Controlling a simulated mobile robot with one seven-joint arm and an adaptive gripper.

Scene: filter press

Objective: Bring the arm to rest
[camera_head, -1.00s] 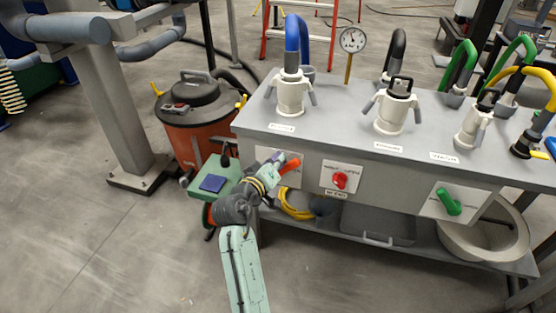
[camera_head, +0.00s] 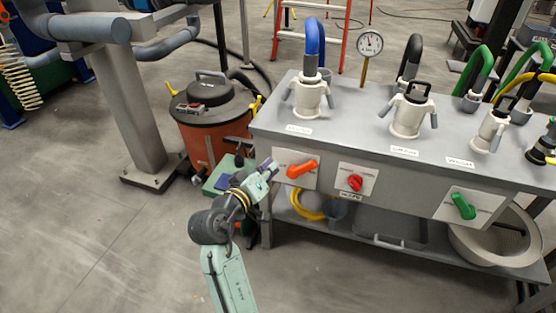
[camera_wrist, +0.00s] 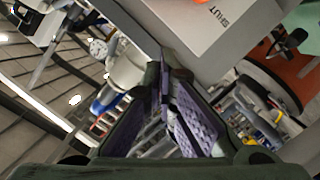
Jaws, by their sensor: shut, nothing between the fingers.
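My gripper (camera_head: 268,168) is at the end of my pale green arm, just left of the grey bench's front panel. It is apart from the orange handle (camera_head: 301,169) on that panel. In the wrist view its two purple-padded fingers (camera_wrist: 165,110) converge with nothing between them. The orange handle slants up to the right; only a sliver of orange shows at the top of the wrist view, near a plate with the letters "SHUT".
The bench (camera_head: 350,118) carries white couplings with hoses. A red knob (camera_head: 355,183) and a green handle (camera_head: 463,206) are on its front. An orange vacuum drum (camera_head: 208,125) and a grey post (camera_head: 128,110) stand left. The floor at front left is clear.

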